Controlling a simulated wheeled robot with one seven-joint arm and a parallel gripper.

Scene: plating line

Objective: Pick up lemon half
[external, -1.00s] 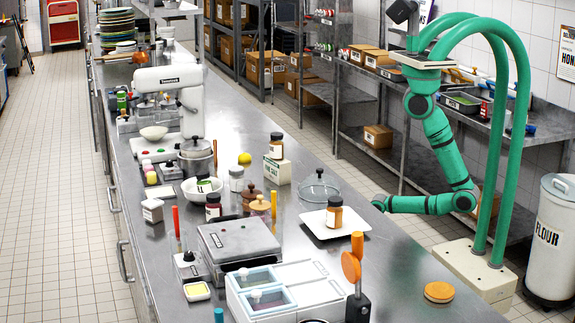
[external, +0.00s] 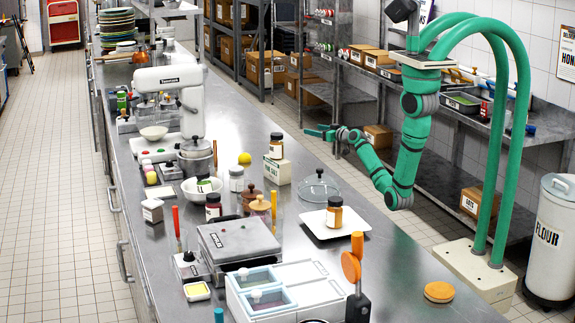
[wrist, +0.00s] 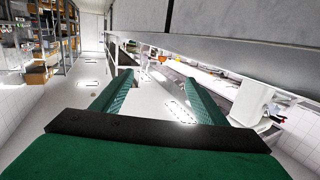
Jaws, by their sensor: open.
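A small round yellow thing (external: 244,158), which looks like the lemon half, sits on the steel counter (external: 262,128) left of a stacked jar and box. It is too small to tell its cut side. My gripper (external: 318,132) is open and empty in the external view. It is off the counter's right edge, above the aisle, well to the right of the yellow thing and apart from it. In the wrist view the two green fingers of my gripper (wrist: 158,85) are spread with nothing between them. I cannot make out the lemon half there.
A jar (external: 277,146) on a green-and-white box (external: 277,171) stands right of the yellow thing. A glass dome (external: 319,186) and a white plate (external: 318,229) with a jar are nearer. A metal pot (external: 195,160) stands left. The counter behind the yellow thing is clear.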

